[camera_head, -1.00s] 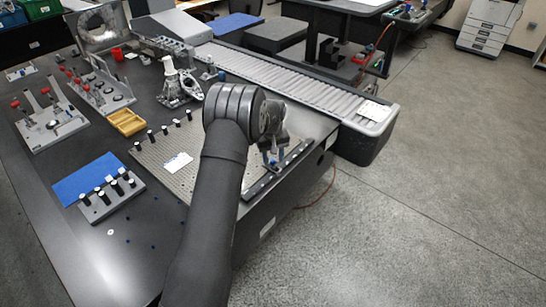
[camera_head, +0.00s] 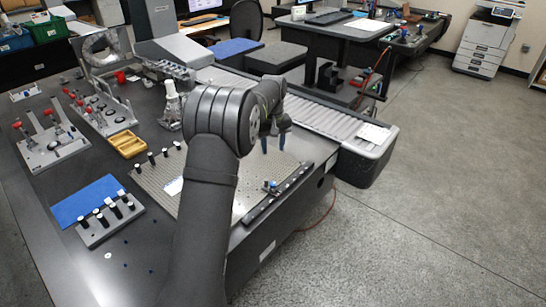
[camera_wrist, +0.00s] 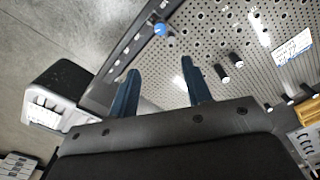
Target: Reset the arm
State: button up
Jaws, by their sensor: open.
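My gripper (camera_head: 273,143) is raised above the perforated plate (camera_head: 243,205) at the right edge of the dark table. Its two blue fingers point down and stand apart with nothing between them. In the wrist view my gripper (camera_wrist: 160,88) shows the same two spread fingers, with the perforated plate (camera_wrist: 240,15) beyond them. A small blue-topped piece (camera_head: 271,186) sits on the plate's right part, below and apart from the fingers. It also shows in the wrist view (camera_wrist: 159,29). My arm hides part of the plate and table.
A roller conveyor (camera_head: 325,119) runs along the table's far right side. A yellow tray (camera_head: 127,144), a grey block with black pegs (camera_head: 108,220), a blue mat (camera_head: 86,199) and red-handled fixtures (camera_head: 52,146) stand left of my arm. Open floor lies at the right.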

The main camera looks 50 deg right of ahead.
aim_at(273, 183)
jog(key=shift+r, duration=0.5)
notch_tip(273, 183, down, 18)
jog(key=shift+r, duration=0.25)
dwell(0.3)
jog(key=shift+r, duration=0.1)
jog(key=n, duration=0.7)
jog(key=shift+n, duration=0.4)
notch_tip(273, 183, up, 14)
jog(key=shift+f, duration=0.25)
dwell(1.9)
